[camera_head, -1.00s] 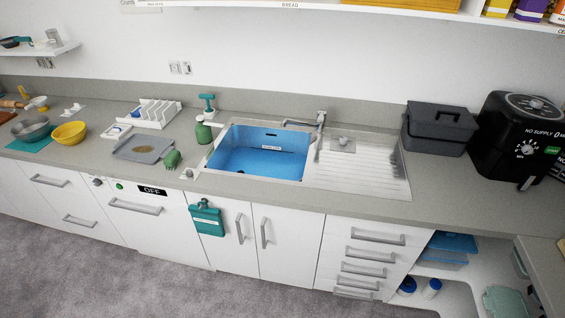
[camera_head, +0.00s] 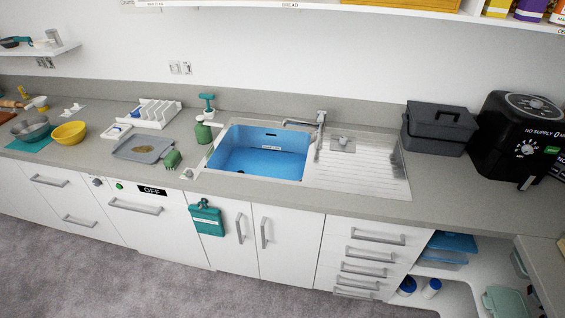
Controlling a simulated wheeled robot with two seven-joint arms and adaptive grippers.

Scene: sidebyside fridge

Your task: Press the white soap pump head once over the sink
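The sink (camera_head: 258,157) has a blue basin and is set into the grey counter at the middle of the view. A green bottle (camera_head: 203,133) stands on the counter by the sink's left rim. Behind it is a teal pump-like top (camera_head: 207,98) on a narrow neck, near the wall. I cannot make out a white pump head; the details here are too small to tell. The tap (camera_head: 318,122) stands at the back right of the basin. Neither of my grippers is in view.
A ribbed drainer (camera_head: 365,175) lies right of the basin. A white rack (camera_head: 155,112), grey tray (camera_head: 143,149) and green brush (camera_head: 172,159) are to the left. A grey box (camera_head: 438,128) and black air fryer (camera_head: 515,135) stand right. The front counter strip is clear.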

